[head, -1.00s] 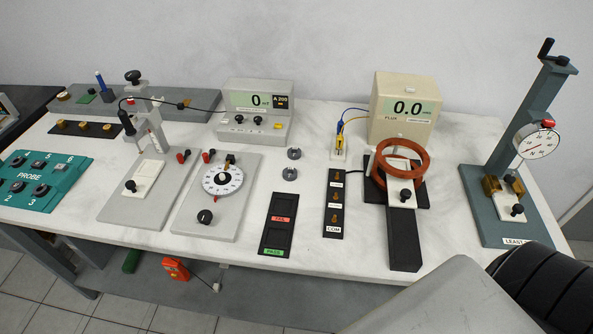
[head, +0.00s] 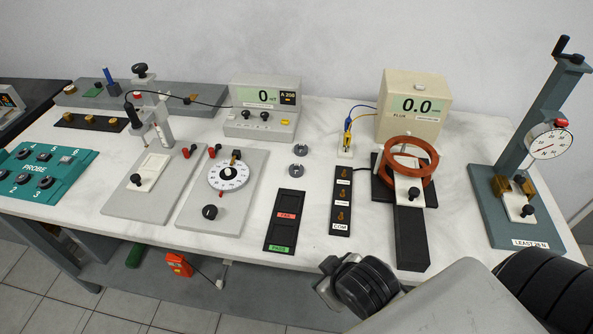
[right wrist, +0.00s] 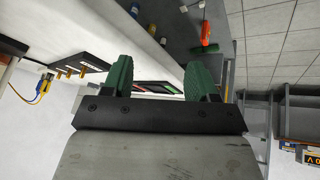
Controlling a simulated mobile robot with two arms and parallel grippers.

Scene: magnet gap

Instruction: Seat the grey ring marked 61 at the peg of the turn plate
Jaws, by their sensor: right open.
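Two small dark grey rings lie on the white bench in the head view, one farther back (head: 299,150) and one nearer (head: 298,169). Their markings are too small to read, so I cannot tell which is 61. Left of them is a grey board (head: 235,208) carrying what looks like the turn plate (head: 228,176), a white dial with a dark centre. I cannot make out its peg clearly. My right gripper (right wrist: 157,82) is open in the right wrist view, its green fingers apart with nothing held between them. My left gripper is out of view.
A black PASS/FAIL tray (head: 284,222) lies in front of the rings. To the right are a COM terminal strip (head: 340,214), an orange coil (head: 410,172) and a tall force stand (head: 520,185). A grey field meter (head: 262,112) stands behind. Bare bench surrounds the rings.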

